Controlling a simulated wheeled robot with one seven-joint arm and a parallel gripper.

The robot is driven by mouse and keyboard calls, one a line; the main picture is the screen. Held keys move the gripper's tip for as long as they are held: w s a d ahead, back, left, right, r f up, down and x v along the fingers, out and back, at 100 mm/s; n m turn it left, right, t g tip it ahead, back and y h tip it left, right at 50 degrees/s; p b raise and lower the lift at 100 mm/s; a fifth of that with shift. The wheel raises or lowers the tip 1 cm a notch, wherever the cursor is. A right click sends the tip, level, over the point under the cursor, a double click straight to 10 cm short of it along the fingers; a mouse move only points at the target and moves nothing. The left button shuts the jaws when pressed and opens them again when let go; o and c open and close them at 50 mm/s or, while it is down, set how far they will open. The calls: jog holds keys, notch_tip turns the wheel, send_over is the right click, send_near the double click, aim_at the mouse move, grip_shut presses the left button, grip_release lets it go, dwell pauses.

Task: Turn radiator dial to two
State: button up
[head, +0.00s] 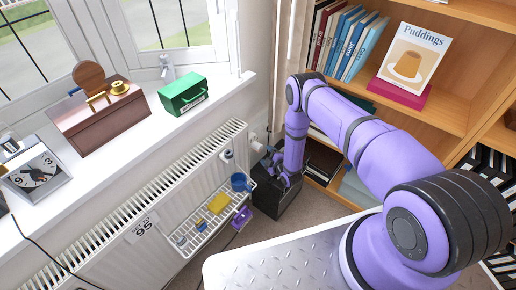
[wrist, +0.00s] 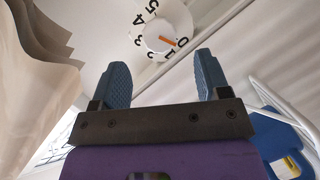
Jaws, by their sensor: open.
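The radiator dial (wrist: 159,38) is a round white knob with black numbers around its rim, at the top of the wrist view. Its orange mark points down-right, at about 0 to 1. In the head view, my arm reaches down to the right end of the white radiator (head: 165,200). The white valve (head: 256,144) there is small, and its numbers cannot be read.
A wire rack (head: 195,237) on the radiator front holds a blue cup (head: 239,182) and a yellow sponge (head: 219,204). A beige curtain (wrist: 35,75) hangs at the left of the wrist view. A wooden bookcase (head: 455,75) stands right of the arm. A green box (head: 183,94) sits on the windowsill.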

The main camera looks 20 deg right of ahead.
aim_at(260, 149)
jog(key=x, duration=0.7)
jog(key=shift+w, duration=0.1)
jog(key=c, duration=0.9)
